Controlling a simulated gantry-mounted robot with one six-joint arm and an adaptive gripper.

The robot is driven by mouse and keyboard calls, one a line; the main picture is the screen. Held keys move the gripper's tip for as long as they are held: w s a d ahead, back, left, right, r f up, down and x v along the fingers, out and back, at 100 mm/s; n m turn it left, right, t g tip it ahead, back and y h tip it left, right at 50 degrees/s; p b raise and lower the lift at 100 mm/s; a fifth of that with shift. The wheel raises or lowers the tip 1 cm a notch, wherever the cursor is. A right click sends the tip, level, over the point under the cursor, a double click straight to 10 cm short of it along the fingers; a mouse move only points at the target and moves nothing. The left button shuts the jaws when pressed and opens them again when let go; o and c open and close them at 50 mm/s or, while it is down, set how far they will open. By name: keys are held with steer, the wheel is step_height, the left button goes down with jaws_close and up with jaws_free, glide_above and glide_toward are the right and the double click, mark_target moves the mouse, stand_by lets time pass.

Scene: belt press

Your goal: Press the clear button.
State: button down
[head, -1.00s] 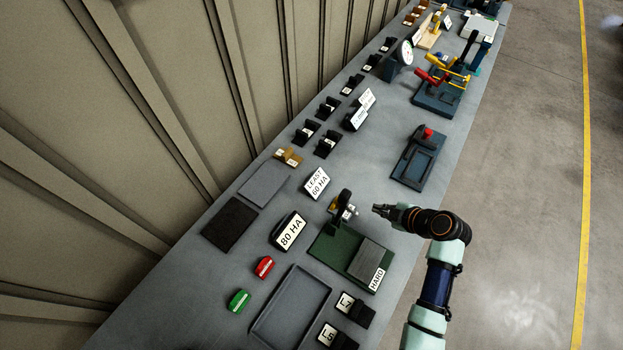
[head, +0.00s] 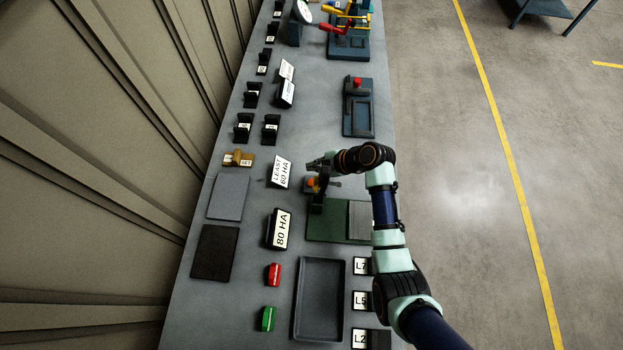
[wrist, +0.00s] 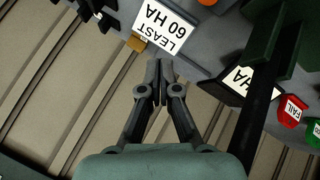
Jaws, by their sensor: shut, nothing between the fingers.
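My gripper (head: 318,163) is shut and empty, above the bench beside the LEAST 60 HA card (head: 281,172). Its closed fingers also show in the wrist view (wrist: 160,66). A small orange button-like part (head: 311,182) sits on the dark stand of the green-based device (head: 328,222), just below the gripper in the head view. An orange part (wrist: 207,2) is cut by the top edge of the wrist view. I cannot read a "clear" label on any button. The fingertips appear apart from the orange part.
The 80 HA display (head: 279,229) stands nearby. A red block (head: 274,274), marked FAIL in the wrist view (wrist: 292,108), and a green block (head: 267,318) lie toward the front. An empty dark tray (head: 320,300) is beside them. A red-topped fixture (head: 358,106) stands farther back.

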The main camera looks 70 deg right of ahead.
step_height(320, 180, down, 8)
steer(key=b, duration=0.5)
steer(key=shift+w+b, duration=0.1)
steer(key=shift+b, duration=0.3)
stand_by(0.7)
steer(key=shift+f+b, duration=0.4)
steer(key=shift+b, duration=0.1)
steer(key=shift+f+b, duration=0.45)
steer(key=shift+b, duration=0.05)
stand_by(0.4)
steer(key=shift+r, duration=0.15)
steer(key=shift+r+p, duration=0.6)
steer(key=shift+r, duration=0.1)
steer(key=shift+r+p, duration=1.8)
steer(key=shift+r, duration=0.7)
